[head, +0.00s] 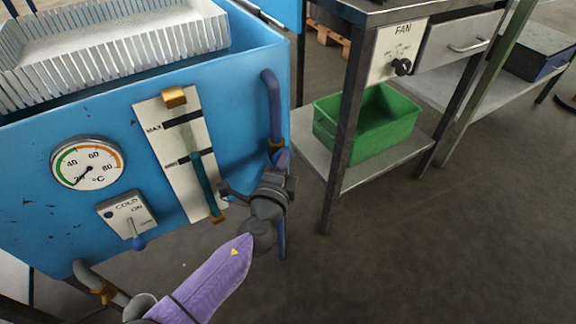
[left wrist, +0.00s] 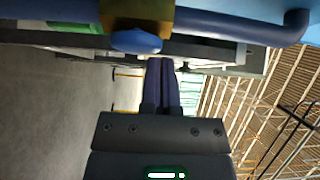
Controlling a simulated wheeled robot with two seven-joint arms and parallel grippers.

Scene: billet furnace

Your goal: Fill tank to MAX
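The blue tank (head: 240,75) has a white level gauge (head: 150,135) with MAX and MIN marks. The teal column (head: 203,185) in its tube reaches about the MIN mark, well below MAX. My left gripper (head: 281,162) is just below the valve. In the left wrist view its fingers (left wrist: 160,66) are together, with nothing seen between them, beside the handle; contact is unclear. My right gripper is out of view.
A dial thermometer (head: 88,163) and a COLD switch box (head: 127,213) are on the tank front. A white finned basket (head: 120,50) sits on top. At right, a metal bench (head: 345,150) holds a green bin (head: 368,122) on its shelf. The floor at lower right is clear.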

